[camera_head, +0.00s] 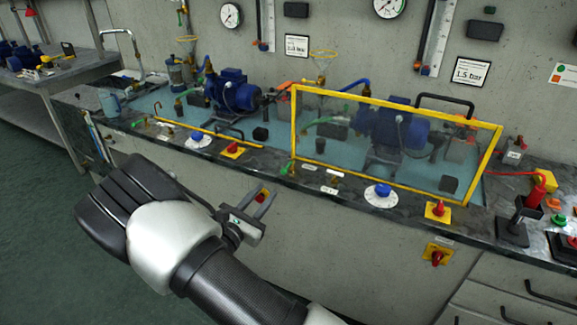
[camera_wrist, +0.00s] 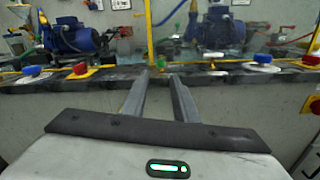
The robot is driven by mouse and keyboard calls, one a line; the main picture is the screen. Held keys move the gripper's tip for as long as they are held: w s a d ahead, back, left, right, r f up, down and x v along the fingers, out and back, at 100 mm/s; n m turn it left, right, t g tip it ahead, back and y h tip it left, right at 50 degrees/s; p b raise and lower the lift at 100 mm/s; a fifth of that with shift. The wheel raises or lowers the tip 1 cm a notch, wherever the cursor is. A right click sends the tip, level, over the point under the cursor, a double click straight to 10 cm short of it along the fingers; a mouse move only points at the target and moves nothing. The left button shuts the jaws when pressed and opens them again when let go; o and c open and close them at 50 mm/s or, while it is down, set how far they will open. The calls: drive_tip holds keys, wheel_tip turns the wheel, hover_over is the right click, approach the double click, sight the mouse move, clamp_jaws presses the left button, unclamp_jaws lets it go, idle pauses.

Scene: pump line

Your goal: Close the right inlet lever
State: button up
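The right pump (camera_head: 385,130) sits behind a clear, yellow-framed guard (camera_head: 293,125). A blue handle (camera_head: 355,86) shows at the guard's upper left and a small green handle (camera_head: 287,169) at its lower left corner. I cannot tell for sure which is the right inlet lever, or whether it is open or closed. My gripper (camera_head: 250,197) is in front of the bench, below its front edge and left of the guard, apart from both handles. In the wrist view the fingers (camera_wrist: 160,76) are spread, with nothing between them.
The bench front edge (camera_wrist: 100,82) crosses ahead of my fingers. A blue knob (camera_head: 383,190) and a red switch on yellow (camera_head: 438,210) stand before the guard. Another table (camera_head: 60,75) stands far left.

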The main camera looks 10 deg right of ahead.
sight(289, 164)
drive_tip(key=b+x, duration=0.2)
drive_tip(key=x, duration=1.4)
drive_tip(key=shift+d, duration=0.1)
clamp_jaws()
